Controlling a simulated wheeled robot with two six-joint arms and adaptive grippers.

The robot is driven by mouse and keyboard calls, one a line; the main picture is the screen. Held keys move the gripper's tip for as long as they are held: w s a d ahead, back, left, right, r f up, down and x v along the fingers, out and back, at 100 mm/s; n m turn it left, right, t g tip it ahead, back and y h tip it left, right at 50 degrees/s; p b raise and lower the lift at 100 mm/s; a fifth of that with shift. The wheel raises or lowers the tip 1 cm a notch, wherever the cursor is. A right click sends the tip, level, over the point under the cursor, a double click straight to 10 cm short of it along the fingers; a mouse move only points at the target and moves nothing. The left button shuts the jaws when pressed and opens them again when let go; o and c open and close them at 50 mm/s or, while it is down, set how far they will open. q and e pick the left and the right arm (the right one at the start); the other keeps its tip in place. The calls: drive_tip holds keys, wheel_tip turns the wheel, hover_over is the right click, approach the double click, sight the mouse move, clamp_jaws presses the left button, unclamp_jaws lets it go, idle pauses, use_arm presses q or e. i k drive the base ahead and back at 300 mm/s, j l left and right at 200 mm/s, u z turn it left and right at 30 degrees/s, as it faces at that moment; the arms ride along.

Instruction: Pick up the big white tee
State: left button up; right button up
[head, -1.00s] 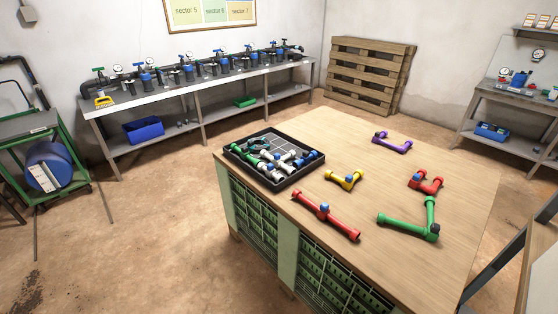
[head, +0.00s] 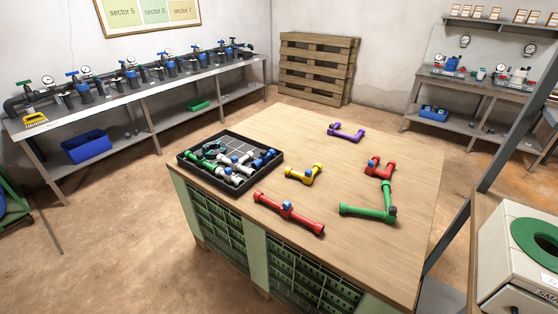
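White pipe fittings (head: 229,168) lie among blue, green and dark ones in a black tray (head: 206,181) on the wooden table (head: 330,255). They overlap and look small from here, so I cannot tell which one is the big white tee. Neither of my grippers is in view.
Loose on the table are a yellow fitting (head: 305,174), a long red pipe (head: 288,213), a green elbow pipe (head: 368,213), a red fitting (head: 380,168) and a purple one (head: 346,134). A white machine with a green ring (head: 515,250) stands at right.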

sight(235, 163)
drive_tip(key=i+j+z, duration=0.35)
drive_tip(key=j+z, duration=0.15)
drive_tip(key=i+j+z, duration=0.1)
drive_tip(key=j+z, duration=0.15)
drive_tip(key=j, duration=0.2)
drive_tip(key=i+j+z, duration=0.1)
drive_tip(key=j+z, duration=0.15)
drive_tip(key=j, duration=0.15)
drive_tip(key=j+z, duration=0.2)
drive_tip(key=j, duration=0.15)
drive_tip(key=i, duration=0.05)
